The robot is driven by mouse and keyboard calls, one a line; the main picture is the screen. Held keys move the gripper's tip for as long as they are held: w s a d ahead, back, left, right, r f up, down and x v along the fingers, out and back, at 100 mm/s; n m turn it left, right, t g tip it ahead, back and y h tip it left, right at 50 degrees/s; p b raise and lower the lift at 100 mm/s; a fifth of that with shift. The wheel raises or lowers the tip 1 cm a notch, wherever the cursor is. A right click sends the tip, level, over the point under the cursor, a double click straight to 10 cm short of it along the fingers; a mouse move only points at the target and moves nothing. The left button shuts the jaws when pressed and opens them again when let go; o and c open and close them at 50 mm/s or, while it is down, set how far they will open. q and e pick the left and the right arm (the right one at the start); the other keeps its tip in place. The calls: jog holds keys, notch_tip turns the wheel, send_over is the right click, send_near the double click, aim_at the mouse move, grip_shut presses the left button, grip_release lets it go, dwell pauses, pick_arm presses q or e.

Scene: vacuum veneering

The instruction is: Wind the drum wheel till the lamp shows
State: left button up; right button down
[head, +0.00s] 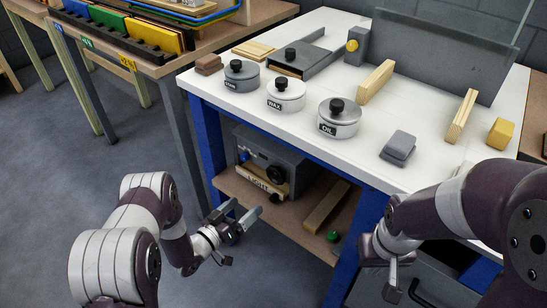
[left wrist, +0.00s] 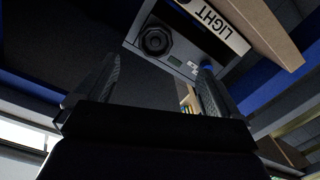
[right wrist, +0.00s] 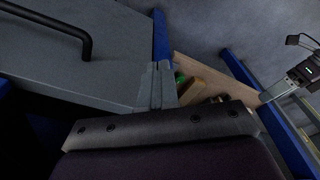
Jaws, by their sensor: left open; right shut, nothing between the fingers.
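A grey box (head: 275,160) with a round black wheel-like knob (head: 276,174) stands on the lower shelf under the white bench. The knob also shows in the left wrist view (left wrist: 155,40), beside a small display (left wrist: 174,61). I cannot tell whether this knob is the drum wheel, and I make out no lit lamp. My left gripper (head: 237,214) is open and empty, in front of the shelf and apart from the knob. My right gripper (head: 392,286) is shut and empty, at the bench's front right.
The white bench top (head: 225,102) holds lidded tins, including the OIL tin (head: 340,122), wood strips and a grey block (head: 398,146). A blue leg (head: 358,235) stands between my grippers. The shelf also holds a wooden bar (head: 326,206) and a green object (head: 333,236).

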aim_at(274, 176)
pick_arm(q)
jog(key=w+d+n+b, duration=0.1)
jog(key=w+d, duration=0.1)
jog(key=w, duration=0.1)
jog(key=w+d+n+b, duration=0.1)
jog(key=w+d, duration=0.1)
jog(key=w, duration=0.1)
jog(key=w+d+n+b, duration=0.1)
jog(key=w+d, duration=0.2)
jog(key=shift+w+d+r+t, duration=0.1)
jog(key=shift+w+r+t, duration=0.1)
jog(key=shift+w+t, duration=0.15)
jog(key=shift+w+d+r, duration=0.15)
jog(key=shift+w+d, duration=0.05)
jog(key=shift+w, duration=0.2)
jog(key=c, duration=1)
